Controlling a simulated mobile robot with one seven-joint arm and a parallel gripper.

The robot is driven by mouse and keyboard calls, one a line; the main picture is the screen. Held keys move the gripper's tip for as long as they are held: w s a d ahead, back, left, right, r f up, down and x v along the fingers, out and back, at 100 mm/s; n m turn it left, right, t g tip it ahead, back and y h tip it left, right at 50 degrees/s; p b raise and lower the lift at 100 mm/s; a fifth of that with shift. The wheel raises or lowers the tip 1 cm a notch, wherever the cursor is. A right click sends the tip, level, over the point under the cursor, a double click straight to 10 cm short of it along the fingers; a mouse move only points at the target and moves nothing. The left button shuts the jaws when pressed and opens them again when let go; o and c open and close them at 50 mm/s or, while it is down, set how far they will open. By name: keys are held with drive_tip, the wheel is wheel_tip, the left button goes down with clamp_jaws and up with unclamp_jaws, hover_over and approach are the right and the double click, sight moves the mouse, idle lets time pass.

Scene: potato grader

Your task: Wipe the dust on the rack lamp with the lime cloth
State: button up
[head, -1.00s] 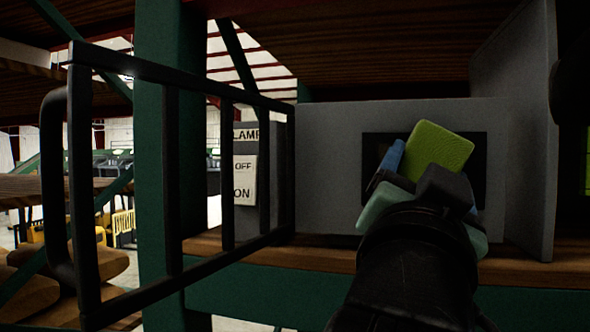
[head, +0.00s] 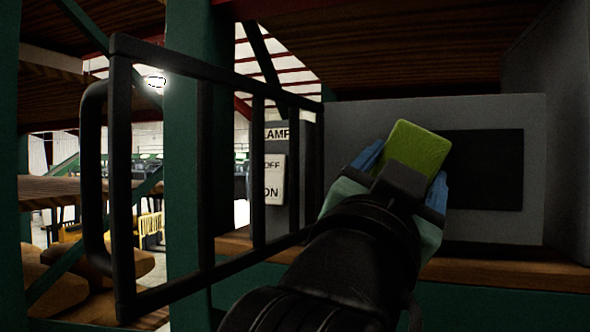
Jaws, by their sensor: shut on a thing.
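The lime cloth (head: 418,148) is a small yellow-green pad held at the end of my gripper (head: 403,172). My gripper is shut on it, with blue finger parts showing on both sides. It is in front of the grey housing (head: 350,125) and overlaps the left edge of its dark rectangular panel (head: 487,170). I cannot tell whether the cloth touches the housing. A switch plate (head: 273,178) marked LAMP, OFF and ON is to the left, behind black bars. No part is clearly recognisable as the rack lamp, and I cannot make out dust.
A black barred guard (head: 122,180) with a side handle stands out at the left. Green posts (head: 182,150) and a wooden shelf (head: 500,272) frame the housing. A dark wooden deck (head: 400,50) is overhead. A grey wall (head: 568,150) closes the right side.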

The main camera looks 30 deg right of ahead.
drive_tip(key=shift+a, duration=0.1)
drive_tip(key=shift+s+a, duration=1.95)
drive_tip(key=shift+a, duration=0.25)
drive_tip(key=shift+s+a+b, duration=0.3)
drive_tip(key=shift+s+a, duration=0.7)
drive_tip(key=shift+a, duration=0.15)
